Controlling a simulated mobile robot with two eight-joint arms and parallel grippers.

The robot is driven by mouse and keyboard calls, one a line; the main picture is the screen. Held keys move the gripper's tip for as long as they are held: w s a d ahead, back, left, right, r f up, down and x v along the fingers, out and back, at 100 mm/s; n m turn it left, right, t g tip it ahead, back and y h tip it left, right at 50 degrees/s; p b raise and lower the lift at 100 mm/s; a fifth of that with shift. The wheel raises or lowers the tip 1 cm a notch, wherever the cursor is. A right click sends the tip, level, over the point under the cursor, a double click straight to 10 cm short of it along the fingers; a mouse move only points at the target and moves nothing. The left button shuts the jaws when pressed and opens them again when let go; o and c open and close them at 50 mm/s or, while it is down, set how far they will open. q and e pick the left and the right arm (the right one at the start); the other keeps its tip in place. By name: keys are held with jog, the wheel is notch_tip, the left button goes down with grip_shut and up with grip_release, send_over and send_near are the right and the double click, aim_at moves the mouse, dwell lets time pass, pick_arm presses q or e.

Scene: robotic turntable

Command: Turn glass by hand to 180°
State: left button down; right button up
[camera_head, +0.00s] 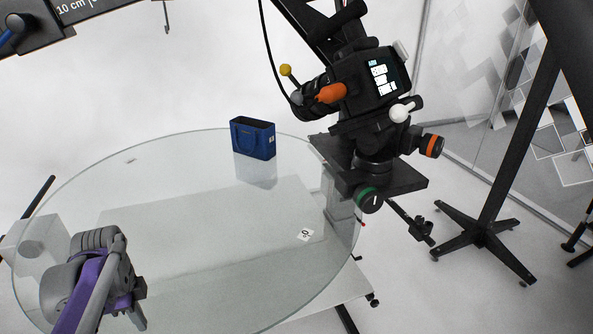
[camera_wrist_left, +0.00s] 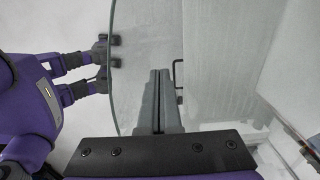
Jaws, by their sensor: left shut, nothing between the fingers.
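The round glass turntable plate (camera_head: 190,275) fills the left and middle of the head view. A small white label with a dark mark (camera_head: 305,234) shows near its right edge. My left gripper (camera_head: 138,316) is at the near left, over the glass, shut and empty. In the left wrist view its fingers (camera_wrist_left: 158,75) are together in front of the glass (camera_wrist_left: 135,60), whose curved edge runs down on the left. Contact with the glass cannot be told. My right gripper is not seen.
A camera on a black mount (camera_head: 375,85) stands at the turntable's right edge, with knobs and a platform. A black stand (camera_head: 483,230) is on the floor at the right. A dark bar (camera_head: 70,12) hangs at the upper left. The middle of the glass is clear.

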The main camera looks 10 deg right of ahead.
aim_at(117, 325)
pick_arm(q)
jog(key=shift+a+f, duration=0.1)
jog(key=shift+a, duration=1.2)
jog(key=shift+w+a+f, duration=0.1)
jog(key=shift+w+a, duration=0.05)
jog(key=shift+a, duration=0.7)
jog(key=shift+w+a+f, duration=0.1)
jog(key=shift+a, duration=0.8)
jog(key=shift+a+r, duration=0.1)
